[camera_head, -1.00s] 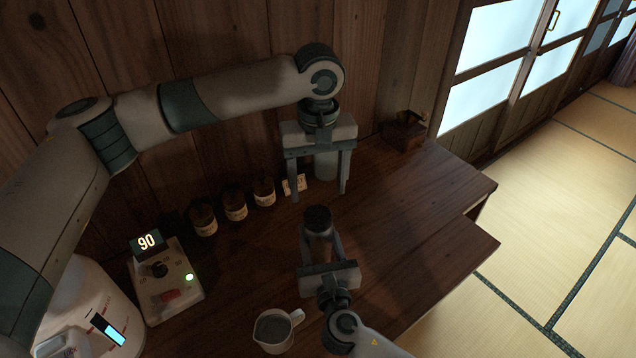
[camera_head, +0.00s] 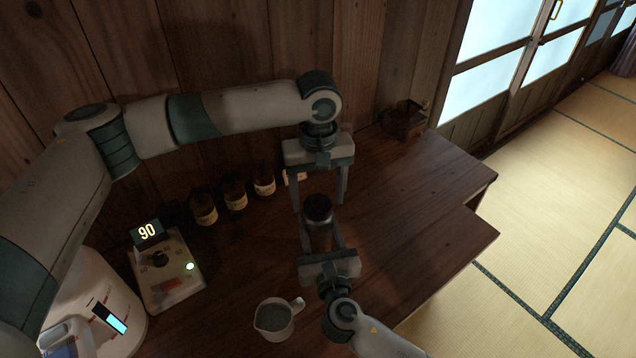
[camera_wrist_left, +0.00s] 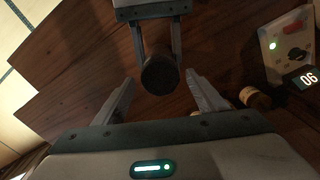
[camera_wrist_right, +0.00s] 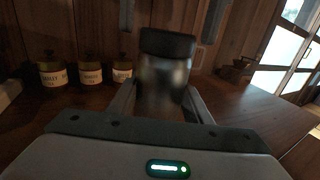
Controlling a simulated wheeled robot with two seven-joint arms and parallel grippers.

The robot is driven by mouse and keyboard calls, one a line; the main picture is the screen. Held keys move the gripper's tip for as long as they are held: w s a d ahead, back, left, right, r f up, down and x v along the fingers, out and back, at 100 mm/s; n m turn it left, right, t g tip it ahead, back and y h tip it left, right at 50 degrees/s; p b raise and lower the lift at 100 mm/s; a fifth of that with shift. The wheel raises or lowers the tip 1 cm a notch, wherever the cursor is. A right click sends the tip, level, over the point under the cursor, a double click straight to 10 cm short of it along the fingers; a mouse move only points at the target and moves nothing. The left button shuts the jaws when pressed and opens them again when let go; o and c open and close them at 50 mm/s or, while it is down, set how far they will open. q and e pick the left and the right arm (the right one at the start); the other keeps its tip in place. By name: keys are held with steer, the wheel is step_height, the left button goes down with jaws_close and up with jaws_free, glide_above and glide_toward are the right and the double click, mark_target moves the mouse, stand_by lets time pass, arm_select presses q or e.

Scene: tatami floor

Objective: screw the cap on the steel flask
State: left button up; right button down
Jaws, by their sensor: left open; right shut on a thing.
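The steel flask (camera_wrist_right: 163,85) stands upright in my right gripper (camera_wrist_right: 158,98), whose fingers are shut on its sides. The black cap (camera_head: 318,207) sits on top of the flask; whether it is threaded on cannot be told. It also shows from above in the left wrist view (camera_wrist_left: 159,75). My left gripper (camera_head: 319,199) is open and points down over the flask. In the left wrist view its fingertips (camera_wrist_left: 160,84) lie either side of the cap, apart from it. In the right wrist view its fingers show behind and beside the cap.
Several labelled jars (camera_head: 234,195) stand along the wooden wall. A control box reading 90 (camera_head: 168,272) and a white appliance (camera_head: 85,300) are at left. A white jug (camera_head: 274,318) stands at the front. A wooden grinder (camera_head: 404,122) stands at back right. The right tabletop is clear.

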arm_select(q)
steer(key=shift+f, duration=0.75)
steer(key=c, duration=1.1)
